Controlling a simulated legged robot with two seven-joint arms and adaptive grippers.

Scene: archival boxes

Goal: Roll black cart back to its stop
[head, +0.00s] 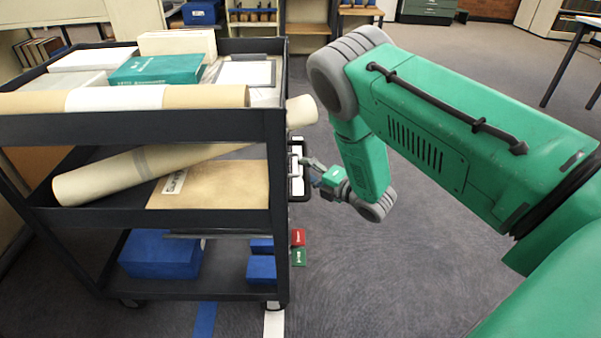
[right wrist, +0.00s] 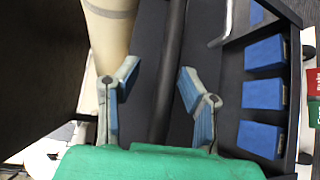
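The black cart (head: 150,127) stands at the left of the head view, its shelves loaded. A black handle (head: 304,189) sticks out from its right end. My right gripper (head: 314,168) is at this handle in the head view. In the right wrist view my right gripper (right wrist: 160,93) is open, its two fingers well apart. A dark upright bar (right wrist: 171,55) runs between the fingers, with gaps on both sides; whether it touches a finger I cannot tell. My left gripper is not in view. No stop is clearly visible.
Long paper rolls (head: 115,178) lie on the cart, one poking out past its right end. Blue boxes (head: 160,255) are on the bottom shelf. Blue tape (head: 204,320) and white tape (head: 274,322) mark the floor. Open grey carpet (head: 400,280) lies right of the cart.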

